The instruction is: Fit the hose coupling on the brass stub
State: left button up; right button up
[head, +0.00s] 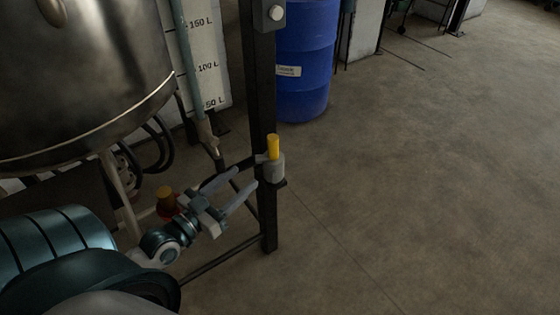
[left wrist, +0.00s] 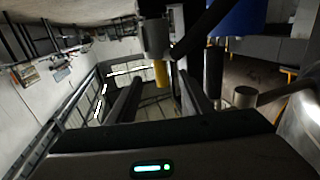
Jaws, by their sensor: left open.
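A yellow cylinder, which looks like the hose coupling (head: 273,146), stands upright in a grey cup-like holder (head: 276,169) on the dark post. My left gripper (head: 246,177) is open and empty, its fingers pointing at the holder from the left and a little short of it. In the left wrist view the yellow coupling (left wrist: 161,73) appears between the open fingers of my left gripper (left wrist: 160,88), beyond their tips. An orange-brown stub with a red base, probably the brass stub (head: 166,195), is behind my left wrist, its lower part hidden. My right gripper is not in view.
The dark upright post (head: 263,100) carries the holder, and a low bar runs from its foot to the left. A large steel vessel (head: 80,80) hangs at upper left, with black hoses below it. A blue drum (head: 305,60) stands behind. The floor at right is clear.

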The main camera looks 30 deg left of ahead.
aim_at(269, 156)
pick_arm(q)
jog(key=shift+w, duration=0.15)
jog(key=w, duration=0.3)
jog(key=w+d+p, duration=0.1)
jog(key=w, duration=0.6)
jog(key=shift+w+d, duration=0.2)
jog(key=shift+w, duration=0.1)
jog(key=shift+w+p, duration=0.3)
jog(key=shift+w, duration=0.05)
jog(key=shift+w+d, duration=0.1)
jog(key=shift+w, duration=0.2)
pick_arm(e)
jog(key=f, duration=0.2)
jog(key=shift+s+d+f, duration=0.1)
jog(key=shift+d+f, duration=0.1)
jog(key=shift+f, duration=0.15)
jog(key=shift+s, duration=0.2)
